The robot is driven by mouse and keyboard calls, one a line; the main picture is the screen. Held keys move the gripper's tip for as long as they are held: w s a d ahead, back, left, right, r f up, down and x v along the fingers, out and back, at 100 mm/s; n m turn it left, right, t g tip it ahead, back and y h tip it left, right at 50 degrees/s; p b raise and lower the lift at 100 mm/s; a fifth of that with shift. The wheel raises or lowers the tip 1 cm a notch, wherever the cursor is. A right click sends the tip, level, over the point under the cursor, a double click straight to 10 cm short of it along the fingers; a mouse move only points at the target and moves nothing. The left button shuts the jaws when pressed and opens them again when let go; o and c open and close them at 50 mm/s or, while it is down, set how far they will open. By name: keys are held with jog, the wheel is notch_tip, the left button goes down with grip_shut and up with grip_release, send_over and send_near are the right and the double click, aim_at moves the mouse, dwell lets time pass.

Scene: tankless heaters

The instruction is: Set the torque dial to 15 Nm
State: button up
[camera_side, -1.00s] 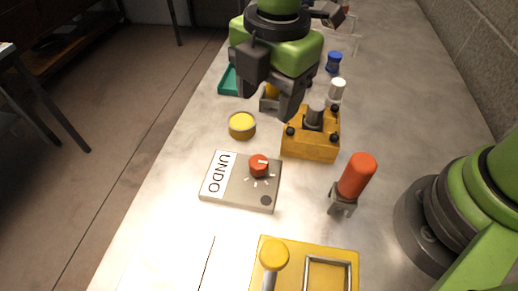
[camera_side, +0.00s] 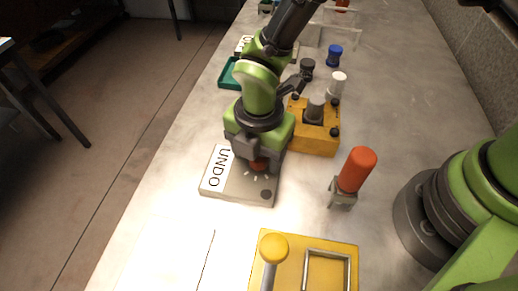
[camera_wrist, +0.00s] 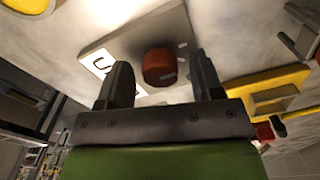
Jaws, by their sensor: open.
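The torque dial is a red knob (camera_side: 259,165) with a white pointer mark, on a grey box (camera_side: 238,185) with white tick marks and a white label reading "UNDO". My gripper (camera_side: 256,158) is down at the knob in the side view and partly hides it. In the wrist view the red knob (camera_wrist: 159,66) shows just beyond and between the two open fingers of my gripper (camera_wrist: 160,80). I see no clear contact with the knob. The tick the pointer faces cannot be read.
A yellow block with a grey post (camera_side: 314,138) stands close behind and right of the box. A red-orange cylinder (camera_side: 356,170) on a grey clamp stands to the right. A yellow fixture with a yellow-topped handle (camera_side: 274,248) is in front. The table's left front is clear.

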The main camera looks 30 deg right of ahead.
jog(key=c, duration=0.9)
jog(key=shift+m, duration=0.4)
jog(key=m, duration=0.3)
jog(key=shift+m, duration=0.4)
jog(key=m, duration=0.9)
jog(key=shift+s, duration=0.1)
jog(key=m, duration=0.4)
